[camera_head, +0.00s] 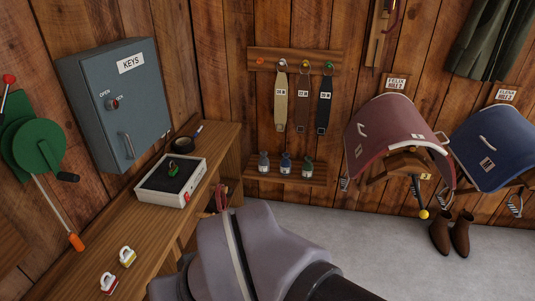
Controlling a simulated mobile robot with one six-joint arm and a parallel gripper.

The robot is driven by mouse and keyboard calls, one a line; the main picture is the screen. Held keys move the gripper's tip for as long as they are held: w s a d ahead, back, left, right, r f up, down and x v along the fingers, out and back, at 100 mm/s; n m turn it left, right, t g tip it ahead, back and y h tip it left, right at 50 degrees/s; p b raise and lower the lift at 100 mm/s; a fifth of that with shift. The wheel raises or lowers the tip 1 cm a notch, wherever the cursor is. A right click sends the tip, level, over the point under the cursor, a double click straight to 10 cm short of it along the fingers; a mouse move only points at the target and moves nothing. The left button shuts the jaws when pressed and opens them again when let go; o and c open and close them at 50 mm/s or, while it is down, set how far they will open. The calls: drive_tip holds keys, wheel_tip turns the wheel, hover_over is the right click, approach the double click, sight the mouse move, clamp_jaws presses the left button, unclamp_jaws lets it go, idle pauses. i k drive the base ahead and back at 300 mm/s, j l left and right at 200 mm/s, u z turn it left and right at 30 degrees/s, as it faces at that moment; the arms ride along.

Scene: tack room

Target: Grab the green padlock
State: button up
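The green padlock (173,168) is small and sits on the dark top of a white box-like tray (160,198) on the wooden bench. Its fine details are too small to make out. Part of my arm, grey and bulky, fills the bottom middle of the view, right of the bench. My gripper's fingers cannot be made out, and the arm covers part of the bench's right side. Nothing of mine touches the green padlock.
A grey key cabinet (125,100) hangs over the bench. A dark round dish (185,144) and a pen (198,131) lie behind the tray. A green crank winch (38,147) is left.

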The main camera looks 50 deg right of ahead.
sight(173, 169)
drive_tip(key=z, duration=0.55)
drive_tip(key=i+l+u, duration=0.6)
drive_tip(key=i+l, duration=0.2)
drive_tip(key=i+l+u, duration=0.4)
drive_tip(key=l, duration=0.25)
drive_tip(key=i+l+u, duration=0.2)
drive_tip(key=l, duration=0.2)
drive_tip(key=i+l+u, duration=0.1)
drive_tip(key=l+u, duration=0.15)
drive_tip(key=l, duration=0.15)
drive_tip(key=i+l+u, duration=0.2)
drive_tip(key=l, duration=0.2)
drive_tip(key=k, duration=0.1)
